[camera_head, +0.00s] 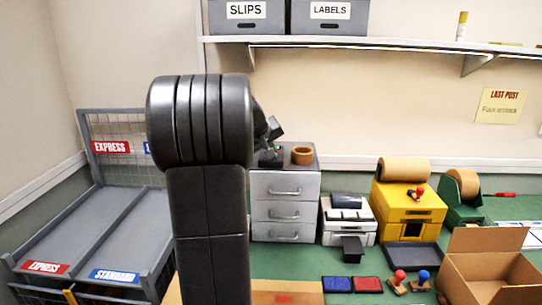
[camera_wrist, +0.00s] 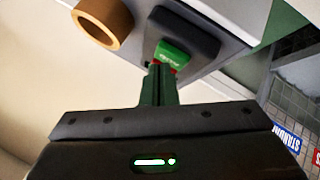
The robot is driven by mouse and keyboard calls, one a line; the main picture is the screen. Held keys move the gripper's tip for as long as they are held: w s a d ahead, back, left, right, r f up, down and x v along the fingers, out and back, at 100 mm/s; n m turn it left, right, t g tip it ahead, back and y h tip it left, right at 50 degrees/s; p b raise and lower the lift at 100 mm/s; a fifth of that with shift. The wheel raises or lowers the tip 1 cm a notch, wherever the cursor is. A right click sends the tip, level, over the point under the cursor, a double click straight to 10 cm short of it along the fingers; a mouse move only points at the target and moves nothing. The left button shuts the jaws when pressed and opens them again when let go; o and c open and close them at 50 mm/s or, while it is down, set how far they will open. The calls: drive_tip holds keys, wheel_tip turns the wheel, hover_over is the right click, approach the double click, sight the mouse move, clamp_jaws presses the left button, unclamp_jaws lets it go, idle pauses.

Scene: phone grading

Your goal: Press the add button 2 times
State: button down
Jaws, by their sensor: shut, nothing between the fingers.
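A green button (camera_wrist: 173,55) sits on a dark grey device (camera_wrist: 196,32) in the wrist view; its small label is too blurred to read. The device stands on top of a grey drawer cabinet (camera_head: 285,208). My gripper (camera_wrist: 160,68) has its fingers together and empty, with the tips at the near edge of the green button. I cannot tell whether they touch it. In the head view my arm hides most of the gripper and part of the device (camera_head: 270,160).
A white printer (camera_head: 347,220), a yellow dispenser (camera_head: 408,210) and an open cardboard box (camera_head: 490,268) are to the right. Sorting racks (camera_head: 95,220) are at left.

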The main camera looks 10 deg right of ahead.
drive_tip(key=shift+f, duration=0.4)
drive_tip(key=shift+r, duration=0.1)
idle(0.3)
drive_tip(key=shift+r+p, duration=0.4)
drive_tip(key=shift+r, duration=0.4)
drive_tip(key=shift+r+p, duration=2)
drive_tip(key=shift+r, duration=0.55)
idle(0.6)
wheel_tip(320, 180, up, 4)
drive_tip(key=p, duration=0.3)
drive_tip(key=shift+f, duration=0.1)
drive_tip(key=shift+f, duration=0.2)
